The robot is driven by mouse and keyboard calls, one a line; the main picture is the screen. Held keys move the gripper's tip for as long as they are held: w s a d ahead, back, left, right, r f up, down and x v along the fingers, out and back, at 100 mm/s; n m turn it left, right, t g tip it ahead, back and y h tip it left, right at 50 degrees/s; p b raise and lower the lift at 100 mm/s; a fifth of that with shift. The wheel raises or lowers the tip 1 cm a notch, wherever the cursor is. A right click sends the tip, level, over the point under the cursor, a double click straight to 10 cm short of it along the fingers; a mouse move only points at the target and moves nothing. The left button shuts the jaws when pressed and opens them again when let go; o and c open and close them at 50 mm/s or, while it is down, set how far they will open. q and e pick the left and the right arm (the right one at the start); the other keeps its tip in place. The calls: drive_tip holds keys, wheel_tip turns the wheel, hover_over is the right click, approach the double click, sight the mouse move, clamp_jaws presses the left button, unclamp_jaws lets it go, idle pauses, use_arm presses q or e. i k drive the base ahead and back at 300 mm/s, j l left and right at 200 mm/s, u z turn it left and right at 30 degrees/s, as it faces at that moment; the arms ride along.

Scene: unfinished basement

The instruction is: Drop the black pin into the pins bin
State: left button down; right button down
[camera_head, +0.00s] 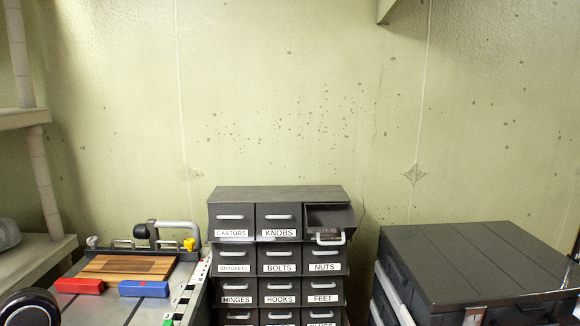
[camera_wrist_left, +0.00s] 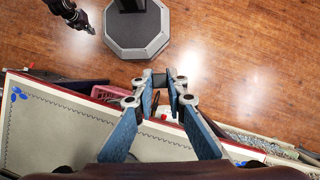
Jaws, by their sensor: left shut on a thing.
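A dark grey cabinet (camera_head: 280,192) of small labelled drawers stands against the wall in the head view. Its top right drawer (camera_head: 329,218) is pulled open and tips forward; its label cannot be read, and no label saying pins is legible. My left gripper (camera_wrist_left: 165,82) is in the left wrist view, its blue-padded fingers shut at the tips on a small dark thing, the black pin (camera_wrist_left: 159,79), mostly hidden by the fingers. My right gripper (camera_wrist_left: 76,17) shows small at the top left of that view; its jaws are unclear. Neither gripper is in the head view.
A bench (camera_head: 122,307) with a wooden board (camera_head: 127,267), a red block (camera_head: 79,286) and a blue block (camera_head: 143,288) is left of the cabinet. A stack of dark cases (camera_head: 470,262) stands right.

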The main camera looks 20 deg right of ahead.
sight(324, 239)
drive_tip(key=l, duration=0.6)
drive_tip(key=k+l, duration=0.1)
drive_tip(key=l, duration=0.45)
drive_tip(key=k+l+u, duration=0.1)
drive_tip(key=l, duration=0.5)
